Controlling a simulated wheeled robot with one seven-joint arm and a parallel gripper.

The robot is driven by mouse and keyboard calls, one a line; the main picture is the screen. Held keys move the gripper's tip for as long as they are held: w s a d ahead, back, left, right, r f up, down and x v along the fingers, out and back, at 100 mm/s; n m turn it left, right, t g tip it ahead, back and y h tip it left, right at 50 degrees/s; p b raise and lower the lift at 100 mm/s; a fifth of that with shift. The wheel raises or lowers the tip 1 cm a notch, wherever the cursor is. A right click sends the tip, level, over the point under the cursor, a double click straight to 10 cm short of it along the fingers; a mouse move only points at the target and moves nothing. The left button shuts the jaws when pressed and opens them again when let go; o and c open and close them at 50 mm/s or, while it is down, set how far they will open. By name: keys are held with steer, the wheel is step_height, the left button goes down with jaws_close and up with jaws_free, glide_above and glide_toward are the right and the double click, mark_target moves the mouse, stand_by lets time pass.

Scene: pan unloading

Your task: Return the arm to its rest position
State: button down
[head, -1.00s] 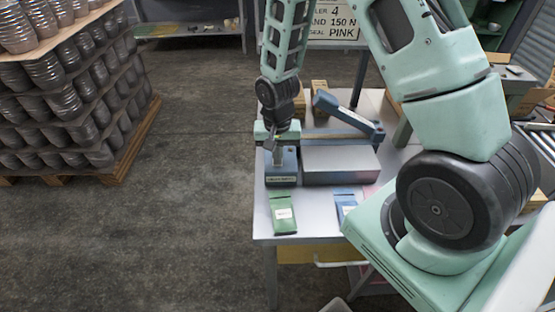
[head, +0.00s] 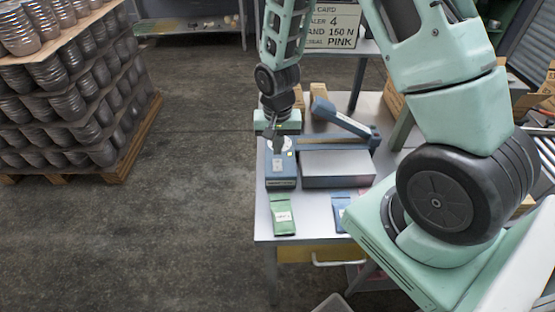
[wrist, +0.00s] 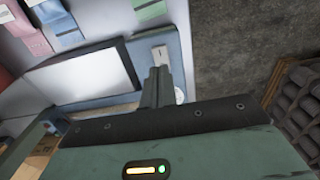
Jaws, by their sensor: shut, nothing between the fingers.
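My arm reaches over the metal table (head: 262,225) from above. My gripper (head: 275,143) points down above the small blue device with a white round spot (head: 281,178) at the table's left edge. Its fingers are together and empty. In the wrist view the closed fingers (wrist: 158,75) stand out in front of the blue device (wrist: 170,45). They overlap it in the picture, but they look apart from it in the head view. The fingers partly hide the device in the wrist view.
Beside the device is a grey-topped box (head: 337,166) with a blue bar (head: 340,118) behind it. A green packet (head: 283,215) and a blue packet (head: 342,212) lie in front. A sign (head: 334,25) stands behind. A pallet of metal cups (head: 70,95) is at left, with clear floor between.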

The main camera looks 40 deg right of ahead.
steer(key=shift+r, duration=0.55)
steer(key=s+a+r+n+b, duration=0.2)
steer(key=s+a+n+b, duration=0.15)
steer(key=a, duration=0.35)
steer(key=s+a+r+n+b, duration=0.3)
steer(key=s+a+n, duration=0.1)
steer(key=a, duration=0.2)
steer(key=s+a+r+n+b, duration=0.1)
steer(key=s+a+n+b, duration=0.1)
steer(key=s, duration=0.4)
steer(key=s+a+r+n+b, duration=0.1)
steer(key=s+a+n+b, duration=0.2)
steer(key=s+n, duration=0.2)
steer(key=shift+s+a+y, duration=0.2)
steer(key=shift+s+y, duration=0.1)
steer(key=shift+s, duration=0.9)
